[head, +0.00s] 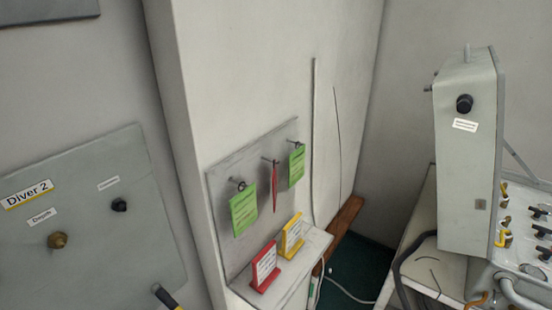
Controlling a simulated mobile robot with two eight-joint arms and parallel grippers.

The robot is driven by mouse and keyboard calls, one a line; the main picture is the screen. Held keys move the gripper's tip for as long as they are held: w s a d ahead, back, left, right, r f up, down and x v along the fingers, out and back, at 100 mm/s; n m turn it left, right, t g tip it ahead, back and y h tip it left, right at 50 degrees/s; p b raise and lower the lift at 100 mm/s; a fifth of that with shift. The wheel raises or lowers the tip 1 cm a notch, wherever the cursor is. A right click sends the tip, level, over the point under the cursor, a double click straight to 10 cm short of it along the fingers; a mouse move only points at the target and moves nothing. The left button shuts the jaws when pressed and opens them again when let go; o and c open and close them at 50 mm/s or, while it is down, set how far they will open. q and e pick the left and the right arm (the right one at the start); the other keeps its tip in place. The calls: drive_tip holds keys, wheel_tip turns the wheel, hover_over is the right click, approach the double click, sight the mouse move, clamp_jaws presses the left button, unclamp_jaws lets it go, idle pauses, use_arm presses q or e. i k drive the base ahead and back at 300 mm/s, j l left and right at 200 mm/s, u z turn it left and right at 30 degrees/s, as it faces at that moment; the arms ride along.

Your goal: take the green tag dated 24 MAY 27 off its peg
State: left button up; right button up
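A grey peg board (225,180) on the white wall column carries three hanging tags. One green tag (243,211) hangs from the near left peg (241,186). Another green tag (296,166) hangs from the far right peg (298,145). A red tag (274,188) hangs between them from the middle peg (273,161) and is turned nearly edge-on. The print on both green tags is too small to read, so I cannot tell which is dated 24 MAY 27. Neither of my grippers is in view.
Below the board, a shelf (312,250) holds a red sign stand (265,270) and a yellow one (291,238). The Diver 2 panel (90,225) with knobs is at left. A grey cabinet (467,165) and valve console stand at right. The space before the tags looks clear.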

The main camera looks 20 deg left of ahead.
sight(296, 171)
drive_tip(key=k+l+u, duration=0.65)
drive_tip(key=u, duration=0.2)
drive_tip(key=k, duration=0.1)
